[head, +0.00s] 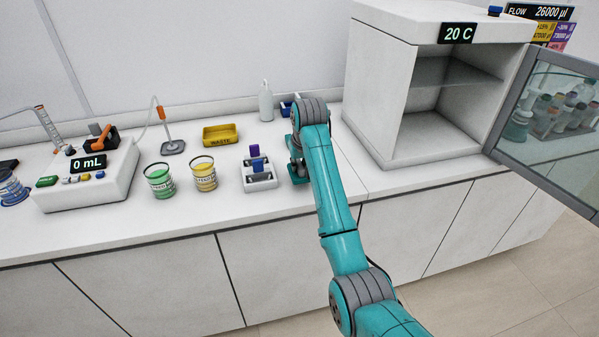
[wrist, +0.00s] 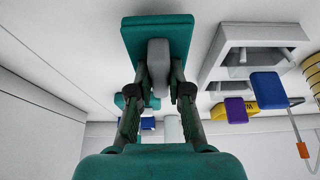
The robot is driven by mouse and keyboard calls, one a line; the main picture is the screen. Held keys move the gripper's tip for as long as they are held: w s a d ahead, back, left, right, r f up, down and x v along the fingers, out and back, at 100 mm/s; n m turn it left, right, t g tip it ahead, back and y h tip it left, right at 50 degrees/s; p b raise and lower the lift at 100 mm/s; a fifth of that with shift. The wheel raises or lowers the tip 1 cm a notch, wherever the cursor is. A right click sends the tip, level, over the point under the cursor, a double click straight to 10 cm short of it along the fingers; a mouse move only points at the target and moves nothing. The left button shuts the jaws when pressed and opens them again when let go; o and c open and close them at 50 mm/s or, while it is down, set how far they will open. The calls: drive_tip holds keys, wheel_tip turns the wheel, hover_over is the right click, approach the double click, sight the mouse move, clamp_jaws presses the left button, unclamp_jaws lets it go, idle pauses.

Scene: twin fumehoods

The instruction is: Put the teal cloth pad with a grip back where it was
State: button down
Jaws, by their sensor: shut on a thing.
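The teal cloth pad (wrist: 157,27) has a grey grip (wrist: 158,60), and my gripper (wrist: 158,82) is shut on that grip in the wrist view. The pad lies at the fingertips, with the white counter behind it. I cannot tell whether it touches the counter. In the head view my gripper (head: 297,165) is low over the counter, just right of a small white rack, and my arm hides most of the pad.
The white rack (head: 260,185) with a blue and a purple piece is close on the left. Left of it stand a yellow beaker (head: 204,176), a green beaker (head: 160,182) and a yellow waste tray (head: 220,135). A white bottle (head: 265,101) stands behind. An open cabinet (head: 376,90) is right.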

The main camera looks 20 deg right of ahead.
drive_tip(key=shift+f, duration=1.4)
drive_tip(key=c, duration=1.1)
unclamp_jaws()
drive_tip(key=shift+f, duration=0.1)
drive_tip(key=v, duration=1.2)
